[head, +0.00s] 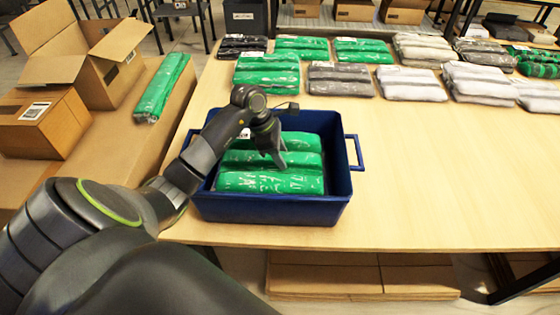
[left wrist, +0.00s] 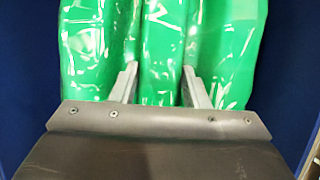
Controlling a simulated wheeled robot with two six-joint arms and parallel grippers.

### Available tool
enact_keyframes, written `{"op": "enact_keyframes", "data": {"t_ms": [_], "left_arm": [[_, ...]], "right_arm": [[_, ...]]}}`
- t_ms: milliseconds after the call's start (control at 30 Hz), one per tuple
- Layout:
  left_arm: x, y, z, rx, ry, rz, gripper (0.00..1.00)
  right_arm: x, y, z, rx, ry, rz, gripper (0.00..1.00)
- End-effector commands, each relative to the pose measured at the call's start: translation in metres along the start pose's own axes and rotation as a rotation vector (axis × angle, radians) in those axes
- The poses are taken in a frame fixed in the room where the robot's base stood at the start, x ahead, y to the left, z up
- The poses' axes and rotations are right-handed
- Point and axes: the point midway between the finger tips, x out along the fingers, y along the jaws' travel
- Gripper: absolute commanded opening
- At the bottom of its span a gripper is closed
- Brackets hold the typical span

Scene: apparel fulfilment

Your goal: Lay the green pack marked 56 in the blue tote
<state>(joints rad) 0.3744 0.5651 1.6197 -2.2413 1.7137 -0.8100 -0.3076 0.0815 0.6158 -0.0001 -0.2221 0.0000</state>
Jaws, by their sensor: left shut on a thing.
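The blue tote (head: 268,211) stands near the front edge of the wooden table. A green pack (head: 262,181) of puffy rolls in shiny film lies inside it, and it fills much of the left wrist view (left wrist: 160,35). My left gripper (head: 280,161) reaches down into the tote and is shut on this pack. In the left wrist view the two fingers (left wrist: 157,76) straddle its middle roll. The arm hides part of the pack and of the tote's left rim. The number on this pack cannot be read. My right gripper is not in view.
Green packs (head: 266,76), grey packs (head: 340,80) and white packs (head: 413,84) lie in rows along the table's back. Another green pack (head: 162,87) lies on cardboard at left, by an open carton (head: 88,60). The table right of the tote is clear.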

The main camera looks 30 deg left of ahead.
Motion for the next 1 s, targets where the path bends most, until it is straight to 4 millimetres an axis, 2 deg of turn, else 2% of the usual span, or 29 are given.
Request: {"op": "enact_keyframes", "data": {"t_ms": [100,200,367,733,767,900,1000], "left_arm": [[0.007,0.0,-0.003,0.0,-0.001,-0.001,0.14],[0.018,-0.001,-0.007,-0.001,0.0,-0.003,0.14],[0.037,-0.001,-0.015,-0.001,0.0,-0.001,0.14],[0.042,0.0,-0.017,0.001,0.0,0.001,0.14],[0.04,0.0,-0.017,0.001,0.0,0.001,0.45],[0.04,0.0,-0.017,0.001,0.0,0.001,0.63],[0.04,0.0,-0.017,0.001,0.0,0.001,0.63]], "right_arm": [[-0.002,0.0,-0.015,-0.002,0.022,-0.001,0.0],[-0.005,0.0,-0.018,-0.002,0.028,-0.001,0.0],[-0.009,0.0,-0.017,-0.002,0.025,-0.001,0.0],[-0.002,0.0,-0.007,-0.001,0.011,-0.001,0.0],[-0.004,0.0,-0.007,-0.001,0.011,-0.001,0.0],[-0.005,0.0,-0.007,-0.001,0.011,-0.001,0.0],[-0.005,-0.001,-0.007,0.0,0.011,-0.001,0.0]]}}
